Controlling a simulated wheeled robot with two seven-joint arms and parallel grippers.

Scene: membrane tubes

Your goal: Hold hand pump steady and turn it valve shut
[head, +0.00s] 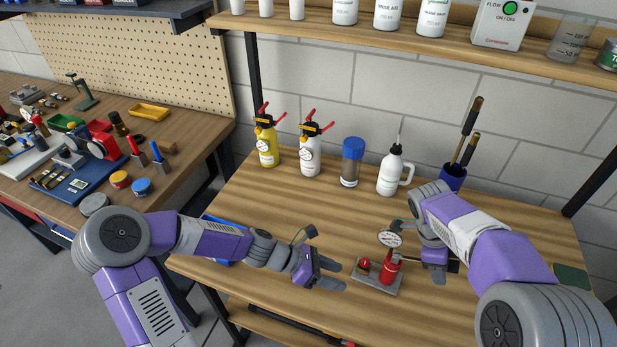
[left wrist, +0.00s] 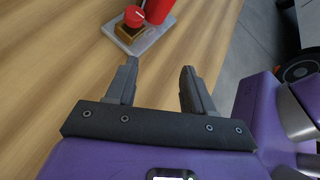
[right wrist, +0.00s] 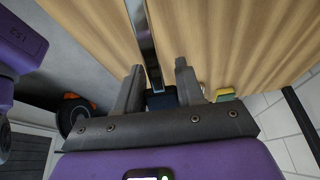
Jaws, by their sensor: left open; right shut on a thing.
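The hand pump has a red cylinder (head: 389,270) on a grey base plate (head: 378,287), with a round white gauge (head: 390,239) above. Its red valve knob (head: 364,264) sits at the left of the plate; in the left wrist view the knob (left wrist: 135,16) tops a brass block. My left gripper (head: 333,272) is open and empty, just left of the pump, apart from the knob. My right gripper (head: 434,262) is right of the pump, shut on the dark grip (right wrist: 161,100) of the pump's metal handle bar (right wrist: 145,45). The fingers partly hide the grip.
Behind the pump stand a yellow bottle (head: 267,146), a white bottle (head: 310,155), a blue-capped jar (head: 351,165), a white wash bottle (head: 391,175) and a blue cup (head: 453,177). A blue tray (head: 220,225) lies partly behind my left arm. The table's front edge is close to the pump.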

